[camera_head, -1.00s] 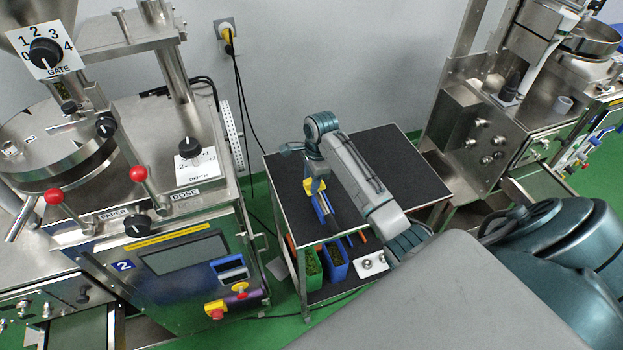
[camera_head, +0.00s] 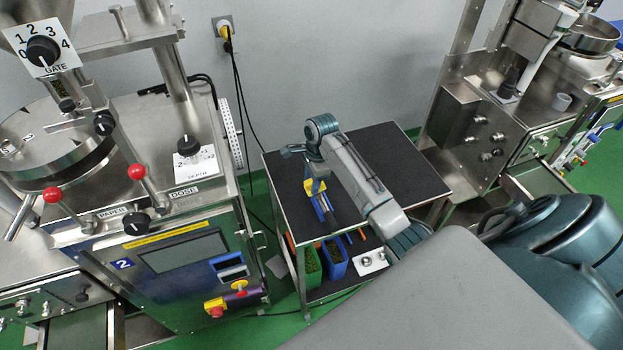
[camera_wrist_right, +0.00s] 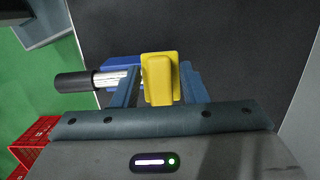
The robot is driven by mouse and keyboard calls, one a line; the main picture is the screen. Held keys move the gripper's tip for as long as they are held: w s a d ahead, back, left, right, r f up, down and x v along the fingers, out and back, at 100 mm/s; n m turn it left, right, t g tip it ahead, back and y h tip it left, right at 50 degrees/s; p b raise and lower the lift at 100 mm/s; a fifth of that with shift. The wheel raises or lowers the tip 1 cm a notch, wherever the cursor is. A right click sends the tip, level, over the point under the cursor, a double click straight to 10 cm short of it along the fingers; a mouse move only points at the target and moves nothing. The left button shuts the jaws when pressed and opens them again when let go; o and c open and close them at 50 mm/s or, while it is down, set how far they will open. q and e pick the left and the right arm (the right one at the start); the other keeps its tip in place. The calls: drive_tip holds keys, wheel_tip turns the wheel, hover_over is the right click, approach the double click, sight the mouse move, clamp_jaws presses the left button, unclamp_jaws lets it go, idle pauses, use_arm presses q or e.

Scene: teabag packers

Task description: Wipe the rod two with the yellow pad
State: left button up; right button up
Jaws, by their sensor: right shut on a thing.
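The yellow pad (camera_wrist_right: 160,78) is between the fingers of my right gripper (camera_wrist_right: 160,88), which is shut on it. In the head view my right gripper (camera_head: 319,196) is low over the left part of the black-topped cart, with the yellow pad (camera_head: 314,187) beside it. A rod with a silver shaft (camera_wrist_right: 110,78) and a black end lies to the left of the pad in the wrist view. A blue piece (camera_wrist_right: 122,62) is behind it. The finger hides part of the rod. I cannot tell whether pad and rod touch, nor which rod number it is. My left gripper is not in view.
The cart top (camera_head: 390,160) is clear to the right. Blue and green bins (camera_head: 335,258) are on its lower shelf. A steel machine marked 2 (camera_head: 180,255) stands to the left, another machine (camera_head: 500,120) to the right. A red crate (camera_wrist_right: 32,150) shows in the wrist view.

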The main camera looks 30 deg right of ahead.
drive_tip(key=shift+s, duration=0.15)
drive_tip(key=shift+s+a, duration=0.25)
drive_tip(key=shift+s, duration=0.7)
drive_tip(key=shift+s+a, duration=0.25)
drive_tip(key=shift+s, duration=0.65)
drive_tip(key=shift+w+d+f, duration=0.1)
drive_tip(key=shift+w+d, duration=0.15)
drive_tip(key=shift+w, duration=0.7)
drive_tip(key=shift+w+d+f, duration=0.1)
drive_tip(key=shift+w+d, duration=0.1)
drive_tip(key=shift+w, duration=0.7)
drive_tip(key=shift+w+r, duration=0.2)
drive_tip(key=shift+r, duration=0.45)
drive_tip(key=shift+w+a+r, duration=0.1)
drive_tip(key=shift+a+r, duration=0.1)
drive_tip(key=shift+r, duration=0.55)
drive_tip(key=shift+s+a+r, duration=0.1)
drive_tip(key=shift+a+r, duration=0.15)
drive_tip(key=shift+r, duration=0.5)
drive_tip(key=shift+w+a+r, duration=0.1)
drive_tip(key=shift+a+r, duration=0.1)
drive_tip(key=shift+r, duration=0.55)
drive_tip(key=shift+w+a+r, duration=0.1)
drive_tip(key=shift+a+r, duration=0.1)
drive_tip(key=shift+r, duration=0.55)
drive_tip(key=shift+a+r, duration=0.2)
drive_tip(key=shift+r, duration=0.5)
